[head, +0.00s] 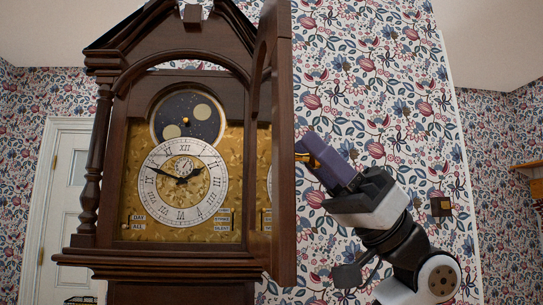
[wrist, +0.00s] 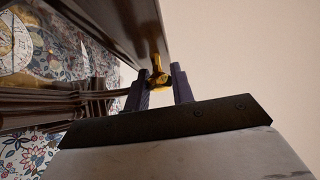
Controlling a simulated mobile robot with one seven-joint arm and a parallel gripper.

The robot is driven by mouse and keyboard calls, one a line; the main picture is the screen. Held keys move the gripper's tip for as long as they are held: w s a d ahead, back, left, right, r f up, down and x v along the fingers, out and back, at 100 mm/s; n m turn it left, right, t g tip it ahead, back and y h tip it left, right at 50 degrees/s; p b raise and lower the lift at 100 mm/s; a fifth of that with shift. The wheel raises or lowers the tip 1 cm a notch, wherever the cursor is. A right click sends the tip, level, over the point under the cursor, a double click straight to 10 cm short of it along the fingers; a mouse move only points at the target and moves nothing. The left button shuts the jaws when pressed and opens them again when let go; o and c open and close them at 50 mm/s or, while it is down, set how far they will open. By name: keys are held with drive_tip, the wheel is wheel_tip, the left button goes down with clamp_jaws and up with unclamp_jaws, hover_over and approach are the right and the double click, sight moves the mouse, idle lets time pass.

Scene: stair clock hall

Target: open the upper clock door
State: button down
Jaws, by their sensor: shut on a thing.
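The tall dark wooden clock (head: 105,262) stands left of centre in the head view. Its upper door (head: 284,150) is swung wide open on the right side and seen nearly edge-on. The dial (head: 184,181) and moon disc stand uncovered. My gripper (head: 312,155) is to the right of the door, with its purple fingers at the brass knob (head: 302,157) on the door's outer face. In the wrist view, the knob (wrist: 158,70) sits between the two fingers, which are shut on it. The door (wrist: 130,32) also shows there, above and left of the fingers.
A turned column (head: 95,165) flanks the dial on the left. A white door (head: 68,210) is in the wall behind. A wooden shelf (head: 528,180) is at the far right. Open space lies right of my arm, before the floral wall.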

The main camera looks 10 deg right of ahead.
drive_tip(key=shift+w+d+n+g, duration=0.2)
drive_tip(key=shift+d+n+g, duration=0.2)
drive_tip(key=shift+d+g, duration=0.6)
drive_tip(key=c, duration=1.3)
unclamp_jaws()
drive_tip(key=shift+o, duration=0.2)
drive_tip(key=shift+d, duration=0.15)
drive_tip(key=b+v, duration=0.3)
drive_tip(key=v, duration=1)
drive_tip(key=shift+d+f, duration=0.15)
drive_tip(key=shift+d, duration=0.15)
